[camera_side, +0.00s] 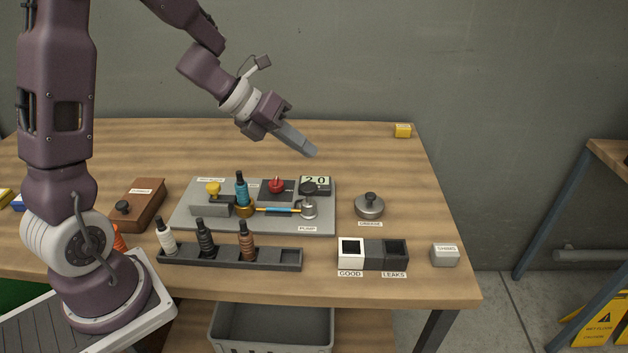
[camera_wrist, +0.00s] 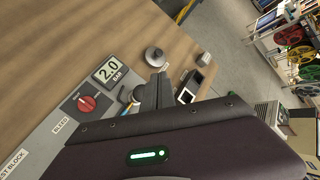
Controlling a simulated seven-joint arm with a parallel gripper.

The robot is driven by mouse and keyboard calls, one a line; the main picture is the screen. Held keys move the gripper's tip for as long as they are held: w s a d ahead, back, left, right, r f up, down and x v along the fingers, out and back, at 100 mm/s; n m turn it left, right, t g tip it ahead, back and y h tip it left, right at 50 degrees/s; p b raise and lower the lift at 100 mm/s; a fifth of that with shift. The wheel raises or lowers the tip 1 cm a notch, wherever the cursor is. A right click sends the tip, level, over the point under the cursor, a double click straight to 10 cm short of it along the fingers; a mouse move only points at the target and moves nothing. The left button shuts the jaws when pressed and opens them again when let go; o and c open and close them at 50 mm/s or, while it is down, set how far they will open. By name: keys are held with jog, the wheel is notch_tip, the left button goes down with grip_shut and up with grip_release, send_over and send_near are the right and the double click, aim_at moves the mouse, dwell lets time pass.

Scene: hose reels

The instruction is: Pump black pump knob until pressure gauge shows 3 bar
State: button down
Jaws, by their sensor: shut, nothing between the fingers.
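The pressure gauge (camera_wrist: 109,71) reads 2.0 BAR in the wrist view; its digits (camera_side: 318,181) also show 2.0 in the side view. The black pump knob (camera_side: 308,188) sits on top of the silver pump (camera_side: 309,208), at the right end of the grey test block (camera_side: 190,219), just in front of the gauge. My gripper (camera_side: 311,152) is shut and empty, tilted down to the right, in the air above and behind the pump. In the wrist view my gripper (camera_wrist: 158,82) partly hides the pump (camera_wrist: 127,94).
A red knob (camera_side: 276,186) and a teal bottle (camera_side: 241,187) stand on the block left of the pump. A rack (camera_side: 283,266) with several bottles lies in front. The grease tin (camera_side: 369,206) and GOOD and LEAKS bins (camera_side: 373,268) stand right. The back right of the table is mostly clear.

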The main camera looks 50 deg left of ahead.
aim_at(309, 186)
notch_tip(309, 186, up, 3)
jog(key=shift+r, duration=0.1)
dwell(0.3)
jog(key=shift+f, duration=4.45)
jog(key=shift+f, duration=0.1)
jog(key=shift+f, duration=0.3)
jog(key=shift+f, duration=1.3)
jog(key=shift+r, duration=1.7)
